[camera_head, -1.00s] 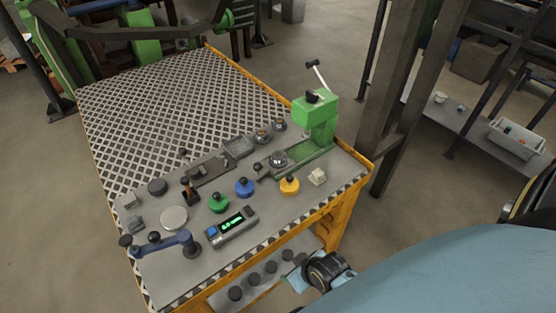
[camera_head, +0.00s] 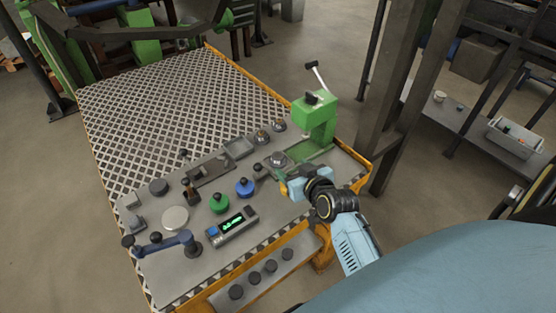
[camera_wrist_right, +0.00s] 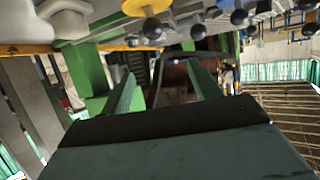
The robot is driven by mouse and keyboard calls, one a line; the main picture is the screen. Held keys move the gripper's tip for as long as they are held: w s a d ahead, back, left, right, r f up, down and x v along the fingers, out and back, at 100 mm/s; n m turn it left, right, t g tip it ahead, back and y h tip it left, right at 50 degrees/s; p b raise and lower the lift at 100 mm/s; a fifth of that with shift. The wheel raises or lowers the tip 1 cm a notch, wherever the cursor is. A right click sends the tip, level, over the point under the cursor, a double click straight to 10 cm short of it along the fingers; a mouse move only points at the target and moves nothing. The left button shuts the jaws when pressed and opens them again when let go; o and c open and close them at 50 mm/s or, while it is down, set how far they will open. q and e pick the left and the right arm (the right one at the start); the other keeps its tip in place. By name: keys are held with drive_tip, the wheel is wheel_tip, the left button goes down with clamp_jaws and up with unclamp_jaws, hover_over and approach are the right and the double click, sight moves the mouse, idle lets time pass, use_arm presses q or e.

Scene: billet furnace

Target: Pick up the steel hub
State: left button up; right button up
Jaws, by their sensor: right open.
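A round silver steel part (camera_head: 278,159), which looks like the steel hub, sits on the base of the green press (camera_head: 318,122) at the right of the bench. My right gripper (camera_head: 289,188) is over the bench's front right edge, just in front of that part and apart from it. In the right wrist view my right gripper (camera_wrist_right: 165,85) shows two spread fingers with nothing held between them. I cannot pick out the hub for certain in that view. My left gripper is not in view.
The bench (camera_head: 165,275) carries a blue knobbed piece (camera_head: 244,188), a green one (camera_head: 219,204), a digital readout (camera_head: 232,226) and a blue-handled lever (camera_head: 165,243). A yellow knob (camera_wrist_right: 146,5) is close in the wrist view. A dark post (camera_head: 395,110) stands right of the bench.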

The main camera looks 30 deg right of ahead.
approach(277, 154)
drive_tip(key=shift+a+b+x, duration=0.2)
drive_tip(key=shift+b+x, duration=0.15)
drive_tip(key=shift+x, duration=0.6)
drive_tip(key=shift+d+b+x, duration=0.2)
drive_tip(key=shift+b+x, duration=0.45)
drive_tip(key=shift+x, duration=1.95)
drive_tip(key=shift+f, duration=0.1)
drive_tip(key=shift+c, duration=0.3)
drive_tip(key=c, duration=1.2)
clamp_jaws()
